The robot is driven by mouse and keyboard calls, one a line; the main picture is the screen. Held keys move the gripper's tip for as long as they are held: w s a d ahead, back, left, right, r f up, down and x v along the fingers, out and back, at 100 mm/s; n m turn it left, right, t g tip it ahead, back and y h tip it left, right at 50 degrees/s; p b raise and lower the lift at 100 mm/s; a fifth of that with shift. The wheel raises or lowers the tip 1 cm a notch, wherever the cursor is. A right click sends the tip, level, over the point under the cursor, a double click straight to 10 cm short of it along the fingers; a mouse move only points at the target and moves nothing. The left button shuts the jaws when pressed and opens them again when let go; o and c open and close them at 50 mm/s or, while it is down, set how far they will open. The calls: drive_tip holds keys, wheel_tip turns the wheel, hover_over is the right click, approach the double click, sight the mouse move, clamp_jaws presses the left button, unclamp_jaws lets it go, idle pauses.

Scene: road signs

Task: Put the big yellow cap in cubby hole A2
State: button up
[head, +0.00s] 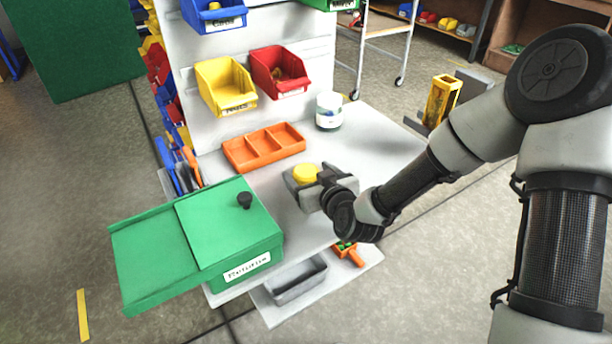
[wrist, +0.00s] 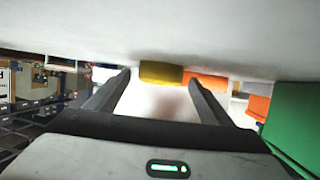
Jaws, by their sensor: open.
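The big yellow cap (head: 306,172) stands on the white worktop (head: 375,140), in front of the orange divided tray. My gripper (head: 304,184) is low over the worktop with its fingers apart at the cap. In the wrist view the yellow cap (wrist: 161,72) lies between the two open fingertips (wrist: 159,77), with a gap on each side. I cannot tell how deep it is between the fingers. No label A2 is readable in either view, so I cannot tell which hole it is.
The orange tray (head: 238,156) is behind the cap. A white jar (head: 328,111) stands behind it to the right. A green lidded box (head: 245,240) is to the left. Yellow (head: 225,85) and red (head: 280,72) bins hang on the back panel. The worktop right of the jar is clear.

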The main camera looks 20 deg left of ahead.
drive_tip(key=shift+c, duration=0.5)
drive_tip(key=c, duration=1.1)
